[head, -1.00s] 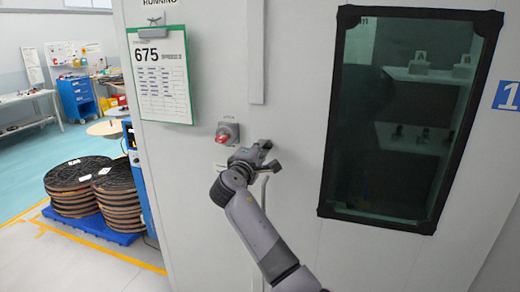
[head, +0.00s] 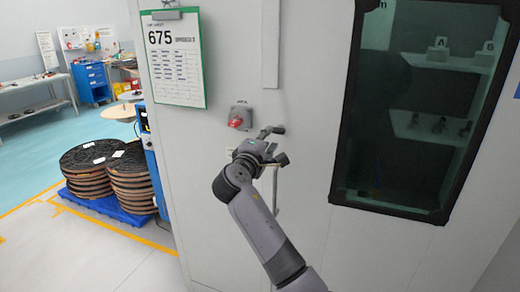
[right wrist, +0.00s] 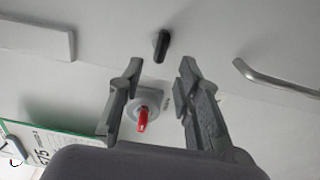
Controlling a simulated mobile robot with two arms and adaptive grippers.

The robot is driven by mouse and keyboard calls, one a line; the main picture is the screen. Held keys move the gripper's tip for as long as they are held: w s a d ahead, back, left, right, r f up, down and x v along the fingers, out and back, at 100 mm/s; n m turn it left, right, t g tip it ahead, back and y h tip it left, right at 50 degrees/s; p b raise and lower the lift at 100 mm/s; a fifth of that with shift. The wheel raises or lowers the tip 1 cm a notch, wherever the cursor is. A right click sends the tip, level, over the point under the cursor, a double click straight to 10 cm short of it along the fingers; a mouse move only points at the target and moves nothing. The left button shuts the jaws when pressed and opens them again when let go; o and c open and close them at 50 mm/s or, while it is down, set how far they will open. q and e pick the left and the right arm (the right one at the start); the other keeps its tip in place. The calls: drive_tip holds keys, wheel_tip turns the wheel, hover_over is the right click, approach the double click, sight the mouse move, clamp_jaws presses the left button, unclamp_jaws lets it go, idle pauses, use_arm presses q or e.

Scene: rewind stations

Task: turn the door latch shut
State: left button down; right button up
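A small black latch knob (right wrist: 161,45) sits on the pale door, seen in the right wrist view just beyond my fingertips and roughly between them. It looks lengthwise along the finger direction. My right gripper (right wrist: 161,72) is open and empty, with a finger on each side; touching of the latch does not show. In the head view the right gripper (head: 279,145) is in front of the door and hides the latch. My left gripper is not in view.
A red rotary switch (head: 236,122) on a grey plate is close to the gripper; it also shows in the right wrist view (right wrist: 143,118). A metal door handle (right wrist: 275,80) is to the right. A green clipboard (head: 175,58) and dark window (head: 340,130) flank the area.

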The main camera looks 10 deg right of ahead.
drive_tip(key=v, duration=0.7)
drive_tip(key=shift+s+a, duration=0.2)
drive_tip(key=shift+s, duration=0.15)
drive_tip(key=shift+f, duration=0.1)
